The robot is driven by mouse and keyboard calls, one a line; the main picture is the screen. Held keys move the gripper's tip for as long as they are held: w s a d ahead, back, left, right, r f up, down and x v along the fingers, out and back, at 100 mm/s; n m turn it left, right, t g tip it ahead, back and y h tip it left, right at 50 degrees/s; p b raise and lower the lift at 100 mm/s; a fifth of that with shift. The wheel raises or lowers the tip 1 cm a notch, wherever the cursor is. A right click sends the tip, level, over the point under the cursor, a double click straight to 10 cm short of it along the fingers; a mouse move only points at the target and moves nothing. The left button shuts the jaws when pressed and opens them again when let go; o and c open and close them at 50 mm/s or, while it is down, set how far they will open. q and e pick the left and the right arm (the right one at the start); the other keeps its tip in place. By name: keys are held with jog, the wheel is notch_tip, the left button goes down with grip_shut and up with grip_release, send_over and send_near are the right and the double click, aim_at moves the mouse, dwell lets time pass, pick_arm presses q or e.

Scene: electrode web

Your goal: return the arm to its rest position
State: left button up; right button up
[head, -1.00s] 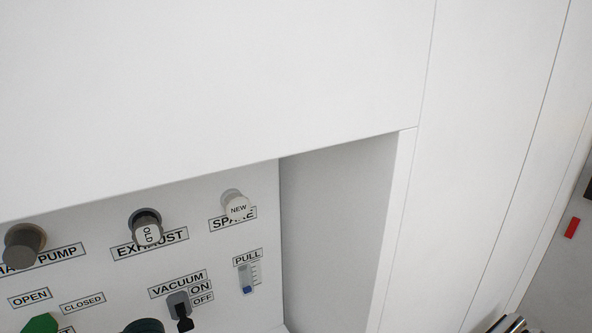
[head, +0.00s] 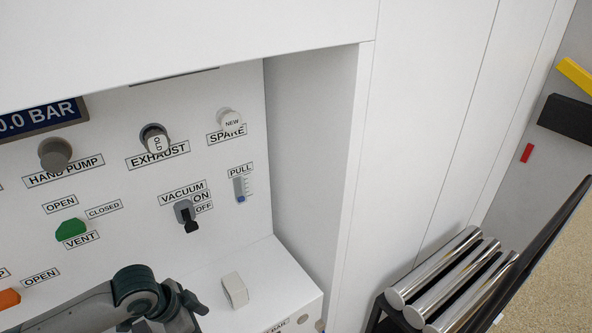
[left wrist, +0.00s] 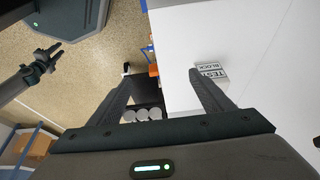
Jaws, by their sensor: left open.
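My left arm comes in from the lower left of the head view. Its dark gripper (head: 190,301) is in front of the panel, left of a small white block (head: 235,290) on the white ledge. In the left wrist view the two fingers of my left gripper (left wrist: 160,72) are wide apart with nothing between them. A label reading TEST BLOCK (left wrist: 210,73) shows beside the right fingertip. My right gripper (left wrist: 47,55) shows at the left of the left wrist view, over the speckled floor, its two fingers spread and empty.
The recessed panel carries the hand pump knob (head: 56,154), exhaust port (head: 154,139), vacuum switch (head: 186,214) and green vent knob (head: 70,228). A side wall (head: 310,150) bounds the recess at right.

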pick_arm(q)
jog(key=s+d+f+n+t, duration=0.2)
jog(key=s+d+f+n, duration=0.1)
jog(key=s+d, duration=0.45)
jog(key=s+a+f+n+y, duration=0.35)
jog(key=s+a+n, duration=0.4)
jog(key=s, duration=0.65)
notch_tip(320, 180, down, 31)
jog(key=s+a+m+g+b, duration=0.2)
jog(key=s+a+f+g+b, duration=0.1)
jog(key=s+a+f+b, duration=0.1)
jog(key=s+f, duration=1.5)
notch_tip(320, 180, down, 3)
jog(key=shift+s+a+r, duration=0.15)
jog(key=shift+s+a, duration=0.15)
jog(key=shift+a, duration=0.3)
pick_arm(e)
jog(key=f, duration=0.2)
jog(key=s+f, duration=0.1)
jog(key=shift+s+d+f, duration=0.1)
jog(key=shift+d+f, duration=0.05)
jog(key=shift+f, duration=0.25)
